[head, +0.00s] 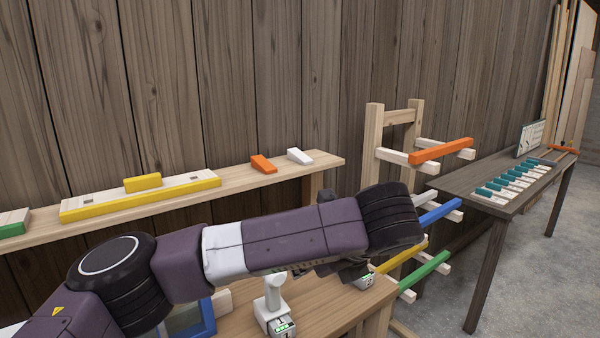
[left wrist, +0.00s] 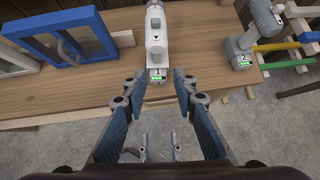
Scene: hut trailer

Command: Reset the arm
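My left arm (head: 290,235) reaches across the head view from the lower left to the right, over the workbench. Its gripper is mostly hidden behind the arm there. In the left wrist view my left gripper (left wrist: 157,88) is open, with its two blue-grey fingers apart and nothing held. A white and grey cordless drill (left wrist: 156,35) with a green-lit battery stands on the bench just beyond the fingertips. I cannot tell whether a finger touches it.
A second drill (left wrist: 257,30) stands to the right on the wooden workbench (left wrist: 210,55). In the head view, a rack with coloured bars (head: 440,150) and a dark table (head: 465,180) stand at the right.

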